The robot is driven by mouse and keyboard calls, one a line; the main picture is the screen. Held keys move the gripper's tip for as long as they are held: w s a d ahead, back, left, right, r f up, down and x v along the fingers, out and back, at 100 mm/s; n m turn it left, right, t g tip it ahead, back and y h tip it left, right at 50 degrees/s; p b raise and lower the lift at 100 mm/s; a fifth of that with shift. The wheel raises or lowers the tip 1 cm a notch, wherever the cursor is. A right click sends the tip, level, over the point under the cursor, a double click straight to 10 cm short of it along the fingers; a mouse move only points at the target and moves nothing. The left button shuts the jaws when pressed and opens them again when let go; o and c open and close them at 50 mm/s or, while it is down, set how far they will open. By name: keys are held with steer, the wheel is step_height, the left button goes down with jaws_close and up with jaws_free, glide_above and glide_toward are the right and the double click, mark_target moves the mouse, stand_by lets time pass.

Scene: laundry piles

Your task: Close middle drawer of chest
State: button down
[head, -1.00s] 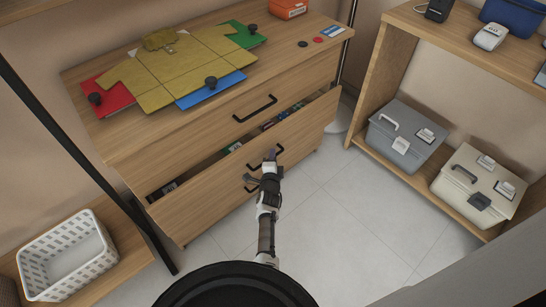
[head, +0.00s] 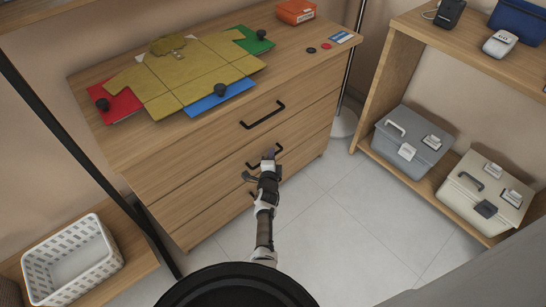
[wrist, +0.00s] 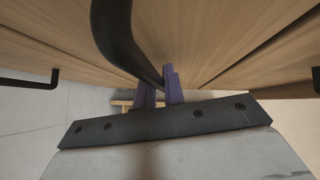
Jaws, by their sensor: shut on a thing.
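The wooden chest (head: 130,150) has stacked drawers with black bar handles. The middle drawer (head: 210,188) sits flush with the drawer fronts around it, and no gap shows above it. Its handle (wrist: 122,38) is a black curved bar, mostly covered by my gripper in the head view. My gripper (head: 268,154) is at the middle drawer's front, shut on that handle. In the wrist view its purple fingers (wrist: 160,86) are close together at the bar. The top drawer's handle (head: 262,115) is above it.
A white basket (head: 72,258) stands at lower left. A shelf at right holds a grey box (head: 412,140) and a cream box (head: 485,195). The tiled floor before the chest is clear.

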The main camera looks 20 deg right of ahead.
steer(key=shift+w+a+r, duration=0.1)
steer(key=shift+w+r, duration=0.05)
steer(key=shift+w, duration=0.05)
steer(key=c, duration=1.5)
jaws_free()
steer(key=shift+s, duration=0.15)
